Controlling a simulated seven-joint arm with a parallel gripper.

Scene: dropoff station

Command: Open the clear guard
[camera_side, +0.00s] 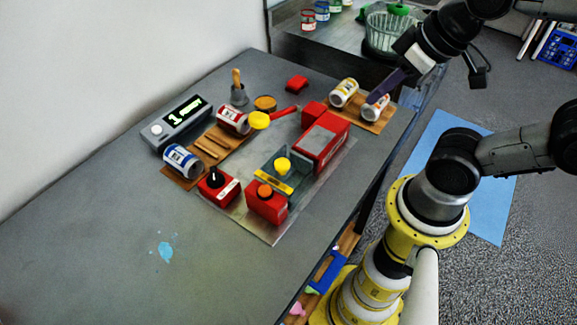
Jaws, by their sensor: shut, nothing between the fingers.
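The clear guard (299,160) is a small see-through box on the metal plate, between two red blocks. A yellow knob (283,165) shows in or on it, and a yellow strip (273,182) runs along its front left side. The guard looks down, but its hinge and lid edge are too small to make out. My gripper (371,101) has dark purple fingers, which are shut and empty. It is up and to the right of the guard, well apart from it, close to a white and red can (376,113). I cannot tell whether it touches the can.
A long red block (321,143) stands between guard and gripper. A red block with an orange knob (267,204) and one with a black knob (217,186) stand in front. Several cans lie on wooden racks. A display box (183,123) is at left.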

